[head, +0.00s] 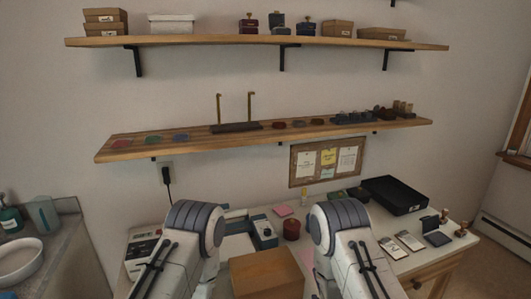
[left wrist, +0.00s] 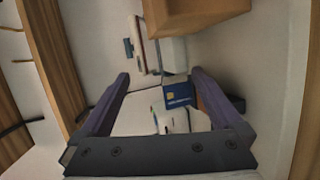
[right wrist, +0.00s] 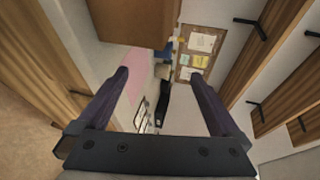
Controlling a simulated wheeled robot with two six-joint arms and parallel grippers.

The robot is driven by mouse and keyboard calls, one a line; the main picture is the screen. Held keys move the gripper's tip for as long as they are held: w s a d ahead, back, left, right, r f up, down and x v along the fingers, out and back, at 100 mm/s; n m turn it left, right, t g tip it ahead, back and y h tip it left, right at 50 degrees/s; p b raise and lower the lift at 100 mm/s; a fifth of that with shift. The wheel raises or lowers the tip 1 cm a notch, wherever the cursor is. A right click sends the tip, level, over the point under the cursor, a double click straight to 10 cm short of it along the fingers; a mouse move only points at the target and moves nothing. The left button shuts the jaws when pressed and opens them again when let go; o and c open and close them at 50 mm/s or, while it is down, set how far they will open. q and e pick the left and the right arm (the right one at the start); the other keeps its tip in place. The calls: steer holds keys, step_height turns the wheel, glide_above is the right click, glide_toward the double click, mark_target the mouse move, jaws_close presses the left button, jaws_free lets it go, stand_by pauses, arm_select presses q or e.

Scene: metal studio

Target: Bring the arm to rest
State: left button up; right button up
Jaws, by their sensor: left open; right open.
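Both my arms reach up from the bottom edge of the head view, and their grippers cannot be made out there. In the left wrist view my left gripper (left wrist: 161,78) has its two dark fingers spread wide with nothing between them. In the right wrist view my right gripper (right wrist: 159,75) is also spread and empty. A brown box (head: 266,275) stands between my arms at the front of the desk. It also shows at the top of the left wrist view (left wrist: 195,14) and of the right wrist view (right wrist: 130,20), apart from the fingers.
The white desk (head: 400,222) holds a dark red pot (head: 292,229), a blue card holder (head: 263,233), a black tray (head: 395,195), and stamps and cards at right. Two wooden shelves (head: 140,152) (head: 220,41) run along the wall. A basin (head: 18,258) is at far left.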

steer(key=x, duration=0.9)
steer(key=shift+w, duration=0.35)
arm_select(q)
steer(key=x, duration=1.2)
steer(key=shift+w, duration=0.1)
steer(key=shift+d, duration=0.45)
arm_select(e)
steer(key=shift+a+f, duration=0.1)
steer(key=shift+a, duration=0.4)
arm_select(q)
steer(key=shift+d, duration=0.35)
arm_select(e)
steer(key=shift+a, duration=0.35)
